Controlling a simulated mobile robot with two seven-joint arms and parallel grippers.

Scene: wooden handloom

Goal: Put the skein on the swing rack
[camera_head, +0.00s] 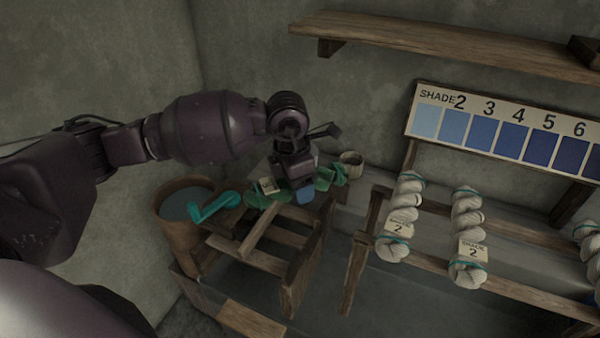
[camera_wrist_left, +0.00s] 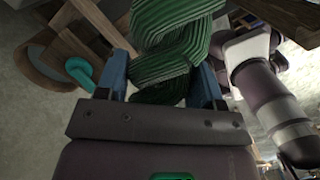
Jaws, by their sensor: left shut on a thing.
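My left gripper (camera_head: 296,186) is shut on a green skein (camera_head: 262,197), which sticks out on both sides of the jaws. In the left wrist view the twisted green skein (camera_wrist_left: 175,45) fills the space between the blue fingers (camera_wrist_left: 162,85). A tag shows on its left part in the head view. A slatted wooden frame (camera_head: 270,238), perhaps the swing rack, stands just below the gripper. From this angle I cannot tell whether the skein touches it. My right gripper is not in view.
A wooden tub (camera_head: 172,220) with a teal crank handle (camera_head: 214,206) beside it stands at the left. A small pot (camera_head: 351,163) is behind. Pale tagged skeins (camera_head: 468,225) hang on wooden rails at the right, below a shade board (camera_head: 500,132). A shelf (camera_head: 450,47) is above.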

